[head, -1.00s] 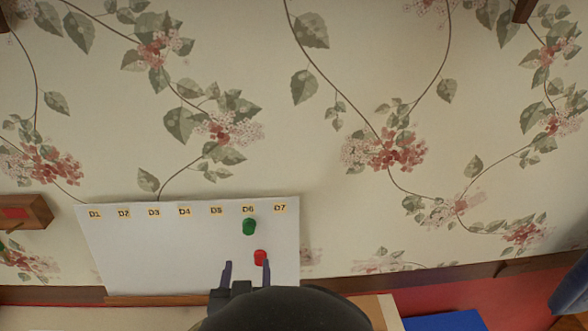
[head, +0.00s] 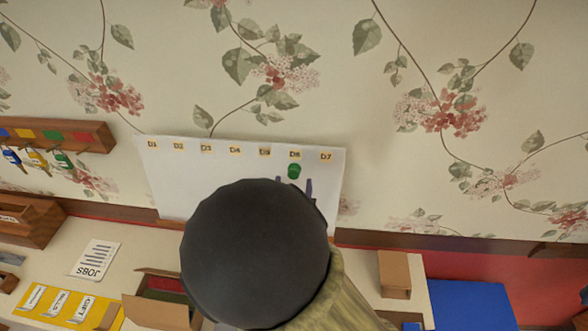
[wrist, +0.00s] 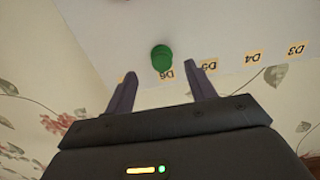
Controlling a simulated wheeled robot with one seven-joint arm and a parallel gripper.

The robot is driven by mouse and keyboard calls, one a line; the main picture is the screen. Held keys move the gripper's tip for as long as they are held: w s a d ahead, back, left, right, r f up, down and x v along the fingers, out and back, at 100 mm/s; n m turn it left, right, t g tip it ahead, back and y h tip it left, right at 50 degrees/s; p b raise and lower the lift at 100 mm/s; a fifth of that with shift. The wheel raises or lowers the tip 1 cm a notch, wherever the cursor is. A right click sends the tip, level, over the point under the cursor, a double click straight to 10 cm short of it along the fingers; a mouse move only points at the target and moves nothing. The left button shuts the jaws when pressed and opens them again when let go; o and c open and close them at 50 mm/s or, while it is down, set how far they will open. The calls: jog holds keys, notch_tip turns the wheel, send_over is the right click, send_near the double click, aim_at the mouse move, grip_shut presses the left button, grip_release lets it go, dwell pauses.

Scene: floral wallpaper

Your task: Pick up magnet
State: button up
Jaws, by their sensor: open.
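A green magnet (head: 294,171) sits on a white board (head: 168,186) on the wall, just below the label D6. My gripper (head: 294,187) is open in front of the board, with its two fingers just below the green magnet in the head view. In the wrist view the green magnet (wrist: 162,58) appears between and slightly beyond the open fingertips. Nothing is held. I cannot tell how far the fingertips are from the board. The red magnet is hidden; my dark arm covers the lower middle of the board in the head view.
A key rack (head: 60,135) hangs on the wall at the left. A blue panel (head: 470,305) is at the lower right.

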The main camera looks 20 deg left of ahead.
jog(key=p+x, duration=0.2)
jog(key=x, duration=0.2)
jog(key=shift+w+a, duration=0.2)
jog(key=shift+a, duration=0.05)
jog(key=c, duration=1)
